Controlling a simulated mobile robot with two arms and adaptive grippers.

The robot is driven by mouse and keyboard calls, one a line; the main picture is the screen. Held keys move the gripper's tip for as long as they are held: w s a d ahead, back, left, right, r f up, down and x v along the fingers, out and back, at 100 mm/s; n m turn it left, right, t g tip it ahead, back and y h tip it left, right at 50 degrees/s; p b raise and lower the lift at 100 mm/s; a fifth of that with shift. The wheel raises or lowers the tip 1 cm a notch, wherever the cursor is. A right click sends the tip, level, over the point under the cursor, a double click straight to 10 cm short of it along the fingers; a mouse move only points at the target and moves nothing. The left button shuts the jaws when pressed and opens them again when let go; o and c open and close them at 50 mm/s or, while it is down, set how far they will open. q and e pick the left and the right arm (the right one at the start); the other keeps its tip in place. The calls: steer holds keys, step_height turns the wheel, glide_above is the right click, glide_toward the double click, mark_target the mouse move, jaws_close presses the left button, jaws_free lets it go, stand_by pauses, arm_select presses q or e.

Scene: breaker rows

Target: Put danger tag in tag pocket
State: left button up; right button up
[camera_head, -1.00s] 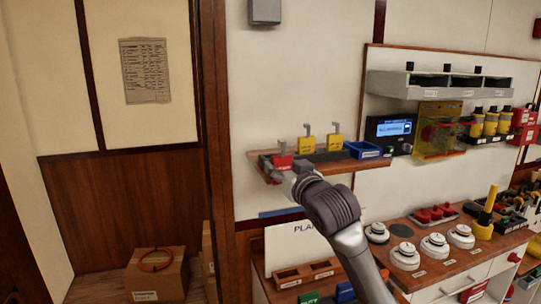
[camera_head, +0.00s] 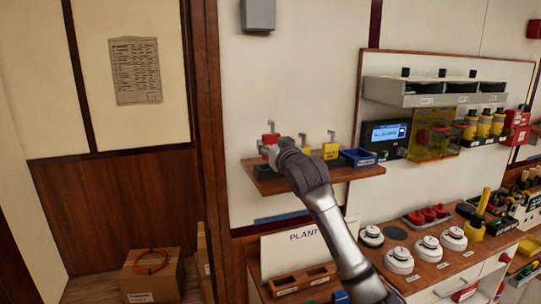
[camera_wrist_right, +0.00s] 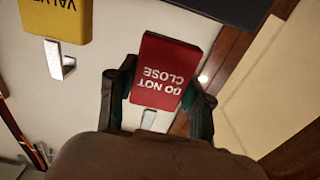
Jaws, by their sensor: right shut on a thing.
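My right gripper (camera_head: 270,146) is shut on the red tag (camera_head: 269,139) and holds it above the left end of the wooden wall shelf (camera_head: 310,178). In the right wrist view the red tag (camera_wrist_right: 165,70) sits between the two fingers (camera_wrist_right: 160,92), with "DO NOT CLOSE" upside down. A pale hook-like piece shows below it there. A yellow tag (camera_head: 331,151) with a hook stands in the rack on the shelf; another is mostly hidden behind my gripper. A yellow tag lettered "VALVE" (camera_wrist_right: 57,18) shows in the wrist view. I cannot pick out the tag pocket. My left gripper is not in view.
A blue bin (camera_head: 358,157) stands at the shelf's right end. Right of it are a display unit (camera_head: 385,135) and a clear yellow cover (camera_head: 432,135). Below is a counter with several white round devices (camera_head: 398,260).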

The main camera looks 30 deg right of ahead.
steer(key=shift+w+f, duration=0.2)
steer(key=shift+w, duration=0.05)
step_height(320, 180, down, 3)
steer(key=shift+f+p, duration=0.15)
steer(key=shift+p, duration=0.55)
steer(key=shift+f, duration=0.35)
steer(key=shift+f, duration=0.1)
steer(key=o, duration=1.1)
steer(key=shift+o, duration=0.2)
